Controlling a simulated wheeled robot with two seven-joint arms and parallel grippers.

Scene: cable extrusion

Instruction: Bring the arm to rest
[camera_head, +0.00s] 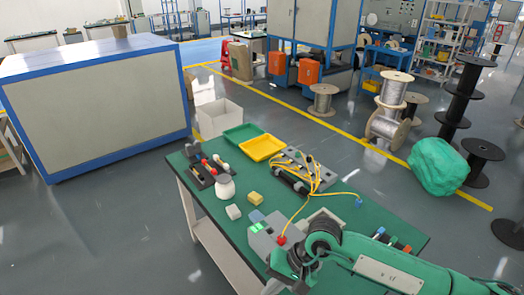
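My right arm comes in from the lower right over the green workbench (237,231). Its dark wrist joint hangs above the bench's front part, and my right gripper (287,268) is at the lower end, near the front edge; its fingers are too small and covered to tell whether they are open or shut. Beside it stands a grey box (262,241) with green parts and a red plug (282,240). A yellow cable (297,211) runs from near the plug back to a grey block (318,171) with several yellow cables. My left gripper is not in view.
A green tray (242,134) and a yellow tray (262,148) lie at the back.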

